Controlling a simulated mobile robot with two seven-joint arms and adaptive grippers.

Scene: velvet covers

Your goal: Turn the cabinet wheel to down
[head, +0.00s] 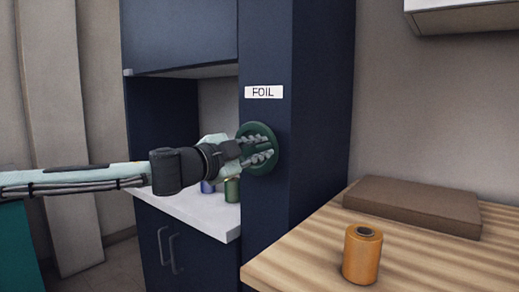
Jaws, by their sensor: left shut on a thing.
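The cabinet wheel (264,134) is a dark green round disc on the front of a tall navy cabinet (268,210). It sits below a white label reading FOIL (264,92). My left gripper (262,157) comes in from the left and is shut on the wheel. Its fingers cover the lower middle of the wheel, so the part between them is hidden. I cannot tell which way the wheel points. My right gripper is not in view.
A striped wooden table (300,258) at the lower right bears an orange spool (362,254) and a flat brown box (412,205). Behind my left arm, a white counter (195,212) holds a green spool (232,190) and a blue one (207,187).

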